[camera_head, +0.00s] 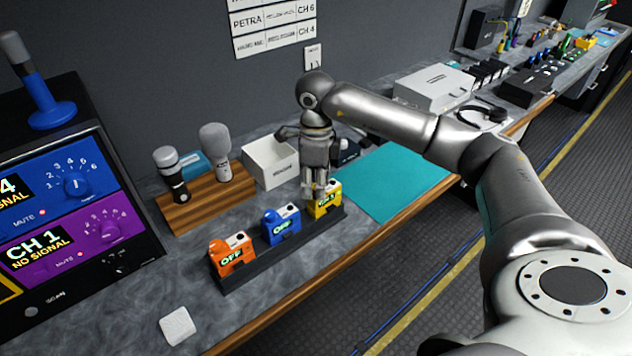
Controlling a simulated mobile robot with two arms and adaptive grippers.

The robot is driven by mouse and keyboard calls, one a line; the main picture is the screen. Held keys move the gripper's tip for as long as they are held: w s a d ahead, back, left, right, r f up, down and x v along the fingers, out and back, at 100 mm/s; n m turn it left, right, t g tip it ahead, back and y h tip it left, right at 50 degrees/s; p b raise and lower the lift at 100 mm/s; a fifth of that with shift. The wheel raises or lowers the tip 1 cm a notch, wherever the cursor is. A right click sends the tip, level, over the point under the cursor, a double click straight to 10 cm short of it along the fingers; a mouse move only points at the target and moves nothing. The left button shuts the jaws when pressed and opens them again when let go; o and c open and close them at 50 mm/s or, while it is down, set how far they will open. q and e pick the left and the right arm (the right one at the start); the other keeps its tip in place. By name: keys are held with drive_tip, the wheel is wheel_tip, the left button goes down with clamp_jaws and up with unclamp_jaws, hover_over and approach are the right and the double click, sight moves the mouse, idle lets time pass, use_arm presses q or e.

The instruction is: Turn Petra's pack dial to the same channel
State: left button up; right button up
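Three small packs stand in a black rack (290,252) on the counter: an orange pack (232,258) and a blue pack (282,226), both showing "OFF", and a yellow pack (327,203) with a lit display too small to read surely. My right gripper (314,192) points down at the top of the yellow pack, at or just above it. Its fingertips are small and partly merge with the pack, so grip and contact are unclear. Any dial on that pack is hidden. A wall sign (262,22) reads "PETRA" and "CH 6". I cannot tell which pack is Petra's. My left gripper is out of view.
A receiver (75,215) at the left has blue and purple panels with dials; the purple one reads "CH 1 NO SIGNAL". Microphones on a wooden stand (205,200) and a white box (272,163) are behind the rack. A teal mat (395,180) lies right of it.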

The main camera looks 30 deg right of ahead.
drive_tip(key=shift+o, duration=0.4)
drive_tip(key=shift+r, duration=0.2)
wheel_tip(320, 180, up, 12)
drive_tip(key=shift+f, duration=0.2)
